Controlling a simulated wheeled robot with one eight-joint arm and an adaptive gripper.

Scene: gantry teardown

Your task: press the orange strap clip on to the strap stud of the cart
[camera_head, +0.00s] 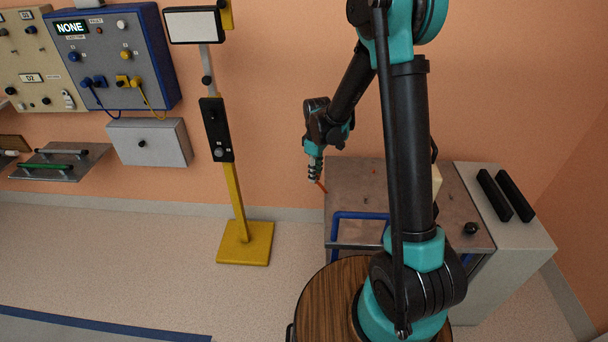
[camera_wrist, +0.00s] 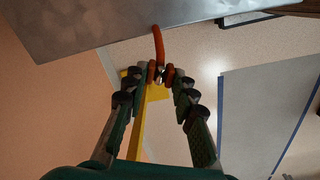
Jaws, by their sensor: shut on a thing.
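The orange strap clip (camera_wrist: 158,45) sticks out from between the fingertips of my gripper (camera_wrist: 157,73) in the wrist view. My gripper (camera_head: 315,172) is shut on it and points down in the head view, where the clip (camera_head: 321,186) shows as a thin orange piece. The cart (camera_head: 350,187) has a grey metal top and a blue handle. My gripper is at the cart's left edge; whether the clip touches the cart I cannot tell. The cart's top also shows in the wrist view (camera_wrist: 100,25). I cannot make out the strap stud.
A yellow-based stand (camera_head: 246,243) with a black control box (camera_head: 216,130) stands left of the cart. A pale block with black bars (camera_head: 505,195) adjoins the cart's right side. A black knob (camera_head: 471,228) sits at the cart's right. Wall panels (camera_head: 110,60) hang at left. Floor between is clear.

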